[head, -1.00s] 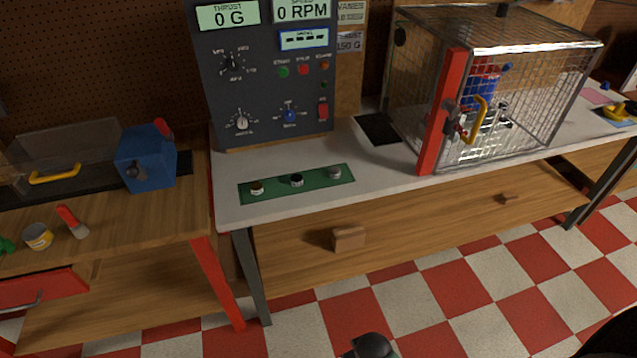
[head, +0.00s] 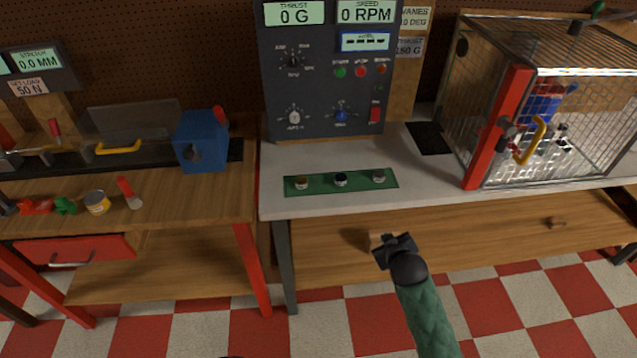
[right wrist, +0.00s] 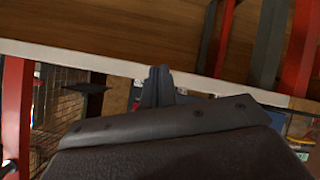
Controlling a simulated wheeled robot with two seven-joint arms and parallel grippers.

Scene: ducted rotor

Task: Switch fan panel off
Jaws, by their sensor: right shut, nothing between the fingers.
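The dark fan panel (head: 325,80) stands at the back of the white-topped bench in the head view. Its displays read 0 G and 0 RPM. A red rocker switch (head: 375,115) sits at its lower right, and green, red and orange buttons lie above. I cannot tell the switch's position. My right gripper (head: 388,247) is shut and empty, in front of the bench's front edge and below the panel, apart from it. Its shut fingers (right wrist: 158,80) also show in the right wrist view. My left gripper is not in view.
A wire-mesh cage (head: 560,100) with a red post stands right of the panel. A green strip (head: 340,182) with three small parts lies on the bench before the panel. A wooden bench (head: 190,205) with a blue box stands at left. The white top between strip and cage is clear.

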